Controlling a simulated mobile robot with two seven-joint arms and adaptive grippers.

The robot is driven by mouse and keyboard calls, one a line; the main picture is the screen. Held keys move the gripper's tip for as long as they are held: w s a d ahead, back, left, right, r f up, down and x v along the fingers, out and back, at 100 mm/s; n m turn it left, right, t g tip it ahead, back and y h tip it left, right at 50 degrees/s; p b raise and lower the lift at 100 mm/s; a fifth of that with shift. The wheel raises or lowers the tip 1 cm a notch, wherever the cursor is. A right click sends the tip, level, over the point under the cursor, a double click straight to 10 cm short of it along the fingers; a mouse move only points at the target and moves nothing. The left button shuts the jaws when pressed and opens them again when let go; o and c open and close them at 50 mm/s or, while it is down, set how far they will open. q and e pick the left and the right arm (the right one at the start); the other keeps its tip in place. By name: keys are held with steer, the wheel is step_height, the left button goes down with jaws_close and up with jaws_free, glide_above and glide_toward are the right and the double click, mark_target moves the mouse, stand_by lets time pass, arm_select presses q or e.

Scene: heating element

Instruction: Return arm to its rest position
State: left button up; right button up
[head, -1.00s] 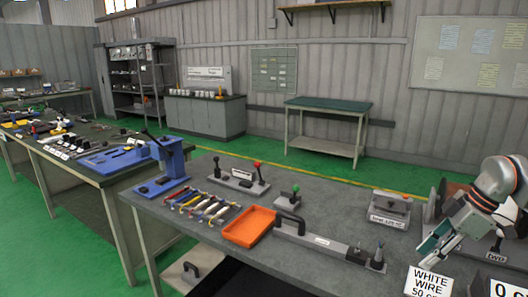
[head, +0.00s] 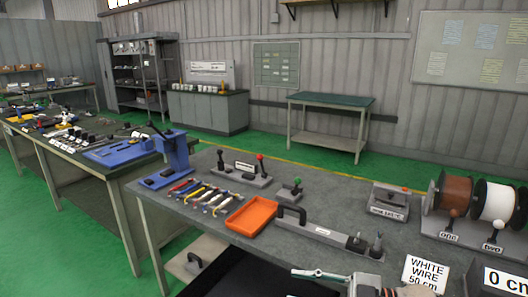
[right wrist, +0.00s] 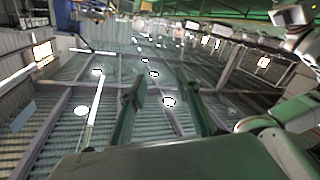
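My right gripper (head: 322,276) shows only in part at the bottom edge of the head view, in front of the near workbench (head: 345,247). In the right wrist view my right gripper (right wrist: 160,78) has its two fingers apart with nothing between them. Behind the fingers that view shows the ceiling with its lamps, so the wrist camera faces upward. My left gripper is not in the head view.
A "WHITE WIRE" sign (head: 425,274) stands near the arm. Green floor lies behind the bench.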

steer(key=s+d+f+m+t+h, duration=0.2)
steer(key=d+f+m+t+h, duration=0.1)
steer(key=f+m+t+h, duration=0.3)
steer(key=s+d+f+m+t+h, duration=0.1)
steer(key=d+f+m+t+h, duration=0.35)
steer(key=f+m, duration=0.3)
steer(key=s+d+f+m+g+h, duration=0.2)
steer(key=s+d+f+g+h, duration=0.2)
steer(key=s+f, duration=0.9)
step_height(320, 180, down, 2)
steer(key=shift+s, duration=0.4)
